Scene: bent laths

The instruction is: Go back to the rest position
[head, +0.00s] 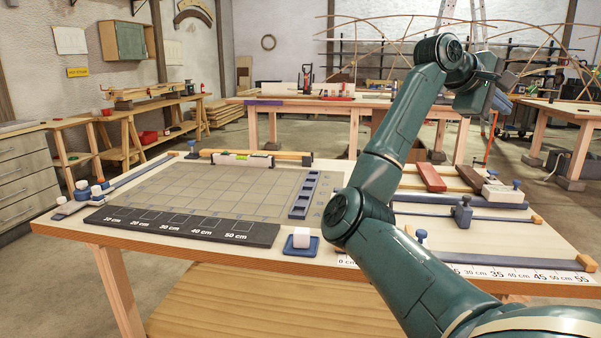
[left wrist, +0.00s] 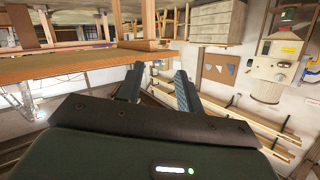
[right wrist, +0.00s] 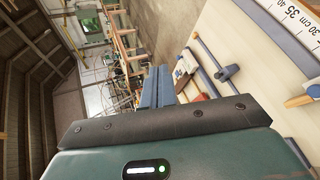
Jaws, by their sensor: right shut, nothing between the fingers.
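My right arm rises from the bottom right of the head view, bends at the elbow and reaches up over the workbench. My right gripper (head: 503,92) is high above the bench's right part, clear of everything on it. In the right wrist view its two blue-grey fingers (right wrist: 157,82) lie side by side, shut with nothing between them. My left gripper does not show in the head view. In the left wrist view its fingers (left wrist: 157,80) stand apart with an empty gap, beside a wooden table edge (left wrist: 60,68).
The workbench (head: 285,258) carries a gridded board (head: 220,185), a dark centimetre strip (head: 180,227), a white block on a blue base (head: 300,240), a spirit level (head: 243,160), clamps (head: 462,211) and a red block (head: 431,177). Other tables stand behind.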

